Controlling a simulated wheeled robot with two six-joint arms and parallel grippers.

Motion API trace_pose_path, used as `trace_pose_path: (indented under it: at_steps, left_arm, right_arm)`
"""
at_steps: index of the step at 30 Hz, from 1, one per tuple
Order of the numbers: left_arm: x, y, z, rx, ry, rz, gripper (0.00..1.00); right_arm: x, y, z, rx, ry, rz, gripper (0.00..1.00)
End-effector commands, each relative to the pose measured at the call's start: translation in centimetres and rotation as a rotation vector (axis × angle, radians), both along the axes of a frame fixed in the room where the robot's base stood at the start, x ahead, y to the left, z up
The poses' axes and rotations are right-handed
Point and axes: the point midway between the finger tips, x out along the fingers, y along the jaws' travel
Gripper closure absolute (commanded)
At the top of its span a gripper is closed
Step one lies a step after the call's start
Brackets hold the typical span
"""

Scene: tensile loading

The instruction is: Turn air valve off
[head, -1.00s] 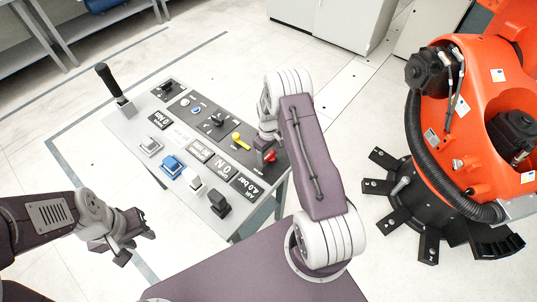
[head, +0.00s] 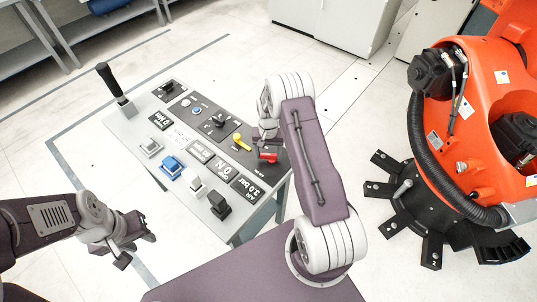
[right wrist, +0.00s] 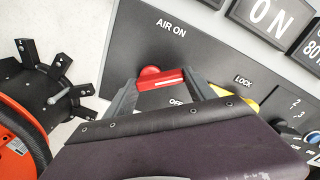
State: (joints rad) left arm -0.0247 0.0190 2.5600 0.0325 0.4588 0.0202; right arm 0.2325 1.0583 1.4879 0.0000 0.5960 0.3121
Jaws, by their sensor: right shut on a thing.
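The red air valve handle (right wrist: 162,79) is on the dark panel of the control console, between the labels AIR ON and OFF. It lies roughly crosswise in the right wrist view. My right gripper (right wrist: 163,88) has a finger at each side of the handle and is shut on it. In the head view the red handle (head: 268,157) shows at the console's right edge, and my right arm partly hides the gripper. The air display (head: 256,190) reads 3.0 bar. My left gripper (head: 138,243) is open and empty, left of the console's front.
A yellow LOCK knob (right wrist: 238,97) sits close beside the red handle. A black joystick (head: 112,82), blue button (head: 172,166) and other switches stand on the console (head: 124,130). An orange robot (head: 462,130) on a black base stands at the right.

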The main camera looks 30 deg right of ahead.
Motion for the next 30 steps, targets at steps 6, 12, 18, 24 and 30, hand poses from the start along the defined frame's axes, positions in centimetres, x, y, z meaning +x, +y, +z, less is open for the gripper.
trace_pose_path:
  at_steps: [6,12,18,24,30]
  left_arm:
    - [0.0,-0.01,-0.33,0.0,0.0,0.0,0.64]
    - [0.0,0.0,-0.52,0.0,0.0,0.0,0.64]
    - [0.0,0.0,-0.64,0.0,0.0,0.0,0.64]
    - [0.0,0.0,-0.71,0.0,0.0,0.0,0.64]
    - [0.0,0.0,-0.74,0.0,0.0,0.0,0.64]
  right_arm:
    - [0.32,-0.23,0.02,0.0,-0.002,-0.2,0.77]
    - [0.5,-0.42,0.03,-0.001,-0.003,-0.37,0.77]
    - [0.63,-0.59,0.06,0.0,-0.003,-0.503,0.77]
    - [0.69,-0.71,0.09,0.0,-0.003,-0.592,0.77]
    - [0.71,-0.77,0.1,0.0,-0.003,-0.636,0.77]
